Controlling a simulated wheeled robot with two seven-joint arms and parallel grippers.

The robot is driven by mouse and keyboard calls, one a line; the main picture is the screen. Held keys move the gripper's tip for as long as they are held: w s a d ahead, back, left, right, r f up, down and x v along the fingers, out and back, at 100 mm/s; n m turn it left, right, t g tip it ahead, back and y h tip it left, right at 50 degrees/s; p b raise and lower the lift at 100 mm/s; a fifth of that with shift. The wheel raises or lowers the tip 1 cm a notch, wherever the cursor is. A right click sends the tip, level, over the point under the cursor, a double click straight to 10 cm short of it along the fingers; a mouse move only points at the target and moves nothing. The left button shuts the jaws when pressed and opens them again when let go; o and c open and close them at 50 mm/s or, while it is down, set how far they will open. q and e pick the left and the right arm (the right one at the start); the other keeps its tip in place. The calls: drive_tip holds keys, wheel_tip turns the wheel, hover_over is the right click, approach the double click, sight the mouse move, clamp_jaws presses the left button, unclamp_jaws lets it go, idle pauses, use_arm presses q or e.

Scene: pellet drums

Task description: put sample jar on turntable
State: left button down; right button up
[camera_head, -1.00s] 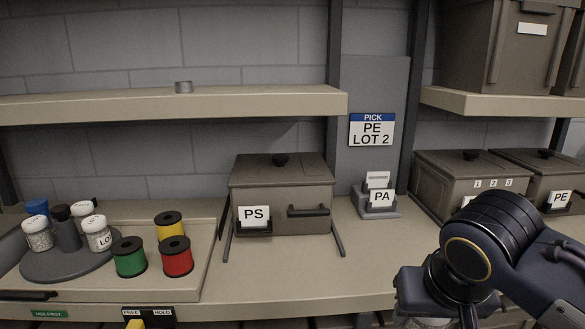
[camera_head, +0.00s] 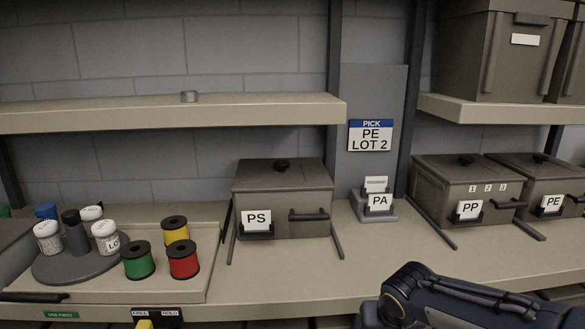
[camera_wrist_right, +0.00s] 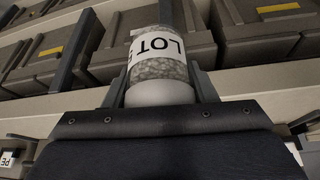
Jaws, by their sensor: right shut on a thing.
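The sample jar (camera_wrist_right: 160,65) is clear, with pale pellets, a white end and a label reading "LOT" plus a partly hidden character. In the right wrist view my right gripper (camera_wrist_right: 162,85) is shut on it, one finger on each side. The head view shows only my right arm at bottom right; the gripper and held jar are out of that frame. The grey round turntable (camera_head: 82,272) sits in the tray at left, far from my right arm. It bears several containers, including a white-capped "LO…" jar (camera_head: 106,240) and a dark bottle (camera_head: 76,238). My left gripper is not in view.
Green (camera_head: 139,261), red (camera_head: 184,261) and yellow (camera_head: 175,231) spools stand right of the turntable. A PS drum (camera_head: 284,190) stands mid-bench, with PP (camera_head: 450,190) and PE (camera_head: 540,185) drums at right. The bench front between spools and arm is clear. A shelf (camera_head: 170,112) overhangs the back.

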wheel_tip(320, 180, down, 15)
drive_tip(key=s+d+p, duration=0.1)
drive_tip(key=s, duration=0.1)
drive_tip(key=shift+s+d+f+n+y, duration=0.15)
drive_tip(key=shift+s+d+n+y, duration=0.15)
drive_tip(key=shift+a, duration=0.15)
